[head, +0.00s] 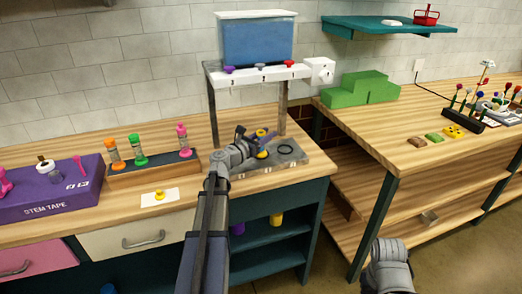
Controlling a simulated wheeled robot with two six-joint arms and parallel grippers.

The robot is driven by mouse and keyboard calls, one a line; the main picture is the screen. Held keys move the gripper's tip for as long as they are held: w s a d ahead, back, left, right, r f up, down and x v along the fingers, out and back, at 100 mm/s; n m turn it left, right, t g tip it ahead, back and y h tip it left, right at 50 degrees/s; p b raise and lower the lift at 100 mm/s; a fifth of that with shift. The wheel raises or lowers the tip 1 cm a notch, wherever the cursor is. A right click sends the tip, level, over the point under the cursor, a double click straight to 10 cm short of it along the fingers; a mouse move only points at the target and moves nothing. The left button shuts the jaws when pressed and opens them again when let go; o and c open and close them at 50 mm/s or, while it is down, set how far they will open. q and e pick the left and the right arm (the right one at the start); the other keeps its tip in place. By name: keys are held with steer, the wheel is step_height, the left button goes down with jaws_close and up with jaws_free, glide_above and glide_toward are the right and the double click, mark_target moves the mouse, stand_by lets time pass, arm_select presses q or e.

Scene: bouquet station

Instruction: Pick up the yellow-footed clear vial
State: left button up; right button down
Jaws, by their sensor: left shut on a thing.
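My left gripper (263,137) reaches over the grey tray of the dispenser and is shut. A yellow foot (262,154) shows just below its jaws, which fits the yellow-footed clear vial. The clear body of the vial is mostly hidden by the gripper and too small to make out. I cannot tell whether the foot touches the tray. Only a grey part of my right arm shows at the bottom right; its fingers are out of view.
The dispenser (258,42) with a blue tank stands over the grey tray (290,152). A wooden rack (152,174) holds orange, green and pink vials. A yellow piece (159,195) lies on a white card. A purple stem tape box (60,198) is at left. Green blocks (360,90) stand right.

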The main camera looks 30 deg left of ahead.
arm_select(q)
jaws_close()
stand_by(0.8)
steer(key=shift+r, duration=0.15)
step_height(320, 180, up, 10)
steer(key=p, duration=1)
